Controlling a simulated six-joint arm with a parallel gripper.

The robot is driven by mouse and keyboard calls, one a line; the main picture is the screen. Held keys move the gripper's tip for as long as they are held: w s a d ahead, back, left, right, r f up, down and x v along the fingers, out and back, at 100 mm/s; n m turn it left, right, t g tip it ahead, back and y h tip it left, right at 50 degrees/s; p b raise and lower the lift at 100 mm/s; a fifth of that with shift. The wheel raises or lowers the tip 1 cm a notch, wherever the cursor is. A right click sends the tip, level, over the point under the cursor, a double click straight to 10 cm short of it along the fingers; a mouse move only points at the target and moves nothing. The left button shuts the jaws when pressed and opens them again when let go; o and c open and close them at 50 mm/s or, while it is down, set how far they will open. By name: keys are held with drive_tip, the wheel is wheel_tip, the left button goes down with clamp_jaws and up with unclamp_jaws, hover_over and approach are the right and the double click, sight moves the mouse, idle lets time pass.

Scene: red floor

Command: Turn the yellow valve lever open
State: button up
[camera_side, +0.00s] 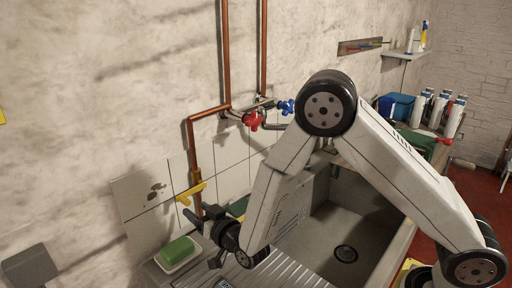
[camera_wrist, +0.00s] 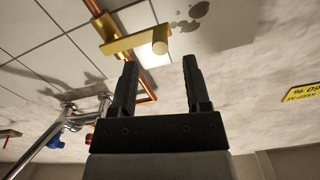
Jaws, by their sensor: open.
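The yellow valve lever (camera_side: 190,193) sits on the copper pipe at the wall, left of the sink. It also shows at the top of the wrist view (camera_wrist: 128,42), as a bar with a round-ended peg near its right end. My gripper (camera_side: 200,236) is open and empty, just below the lever in the side view. In the wrist view its two black fingers (camera_wrist: 160,60) point toward the lever, with the peg just beyond the gap between the tips. No contact shows. The lever's joint with the pipe is partly hard to make out.
Copper pipes (camera_side: 226,60) run up the wall, with a red valve handle (camera_side: 253,121) and a blue one (camera_side: 286,106). A green sponge (camera_side: 177,249) lies on a dish beside the ribbed drainboard. The sink (camera_side: 350,225) lies behind my arm.

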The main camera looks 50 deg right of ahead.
sight(187, 200)
drive_tip(key=shift+w, duration=2.4)
clamp_jaws()
